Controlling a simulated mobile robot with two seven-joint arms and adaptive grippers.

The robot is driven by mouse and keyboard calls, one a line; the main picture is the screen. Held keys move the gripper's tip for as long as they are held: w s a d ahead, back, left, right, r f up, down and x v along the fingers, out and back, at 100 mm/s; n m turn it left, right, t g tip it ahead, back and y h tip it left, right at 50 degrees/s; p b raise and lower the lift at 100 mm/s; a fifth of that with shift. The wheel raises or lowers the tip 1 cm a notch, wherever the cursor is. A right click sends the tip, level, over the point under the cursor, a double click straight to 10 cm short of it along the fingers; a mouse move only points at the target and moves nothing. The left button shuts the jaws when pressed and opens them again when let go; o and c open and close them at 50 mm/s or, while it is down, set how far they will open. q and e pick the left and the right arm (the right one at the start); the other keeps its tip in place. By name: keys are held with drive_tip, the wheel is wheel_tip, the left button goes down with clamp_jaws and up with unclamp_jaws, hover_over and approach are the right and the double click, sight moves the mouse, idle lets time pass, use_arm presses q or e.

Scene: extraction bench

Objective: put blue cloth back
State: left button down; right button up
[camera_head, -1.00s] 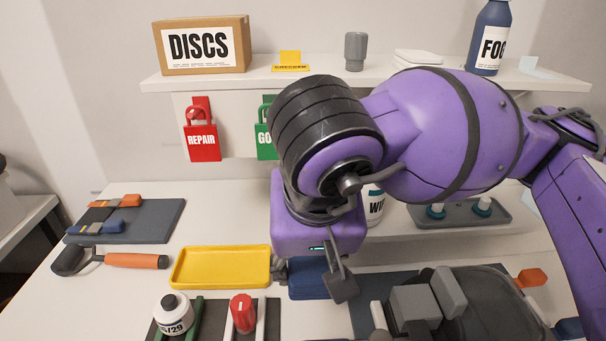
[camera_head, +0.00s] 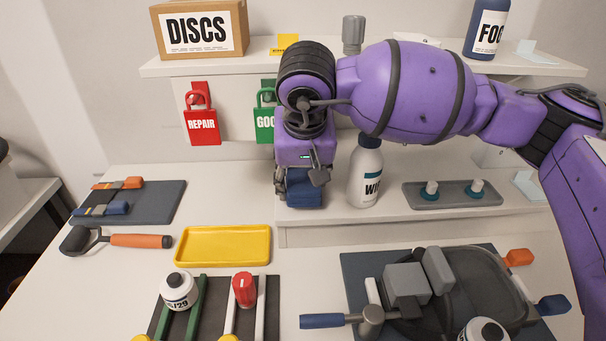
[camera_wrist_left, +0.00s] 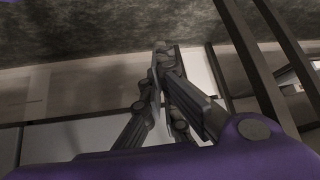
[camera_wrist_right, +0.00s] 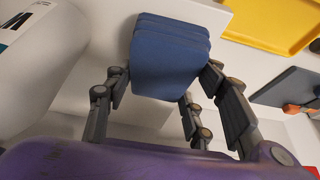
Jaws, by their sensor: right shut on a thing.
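The blue cloth (camera_head: 304,191) is a folded, layered blue block. My right gripper (camera_head: 303,180) is shut on it, with fingers on either side of it. The right wrist view shows the cloth (camera_wrist_right: 171,55) between the right fingers (camera_wrist_right: 165,80). In the head view the cloth is at the left end of the low white shelf (camera_head: 400,228), just left of the white WIPE-type bottle (camera_head: 365,178). I cannot tell whether it touches the shelf. My left gripper (camera_wrist_left: 165,55) shows only in the left wrist view, its fingertips together and empty.
A grey tray with two teal-based pieces (camera_head: 453,194) stands right of the bottle. Red (camera_head: 202,125) and green (camera_head: 265,122) tags hang behind. A dark mat with grey equipment (camera_head: 405,285) is at front right.

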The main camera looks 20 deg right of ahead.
sight(303, 186)
drive_tip(key=shift+s+f+b, duration=0.2)
drive_tip(key=shift+f+b, duration=0.15)
drive_tip(key=shift+f, duration=0.3)
drive_tip(key=o, duration=1.3)
drive_tip(key=shift+o, duration=1.3)
drive_tip(key=shift+w+f, duration=0.1)
drive_tip(key=shift+f, duration=0.05)
drive_tip(key=v, duration=0.8)
drive_tip(key=shift+a+r, duration=0.1)
drive_tip(key=shift+r, duration=0.35)
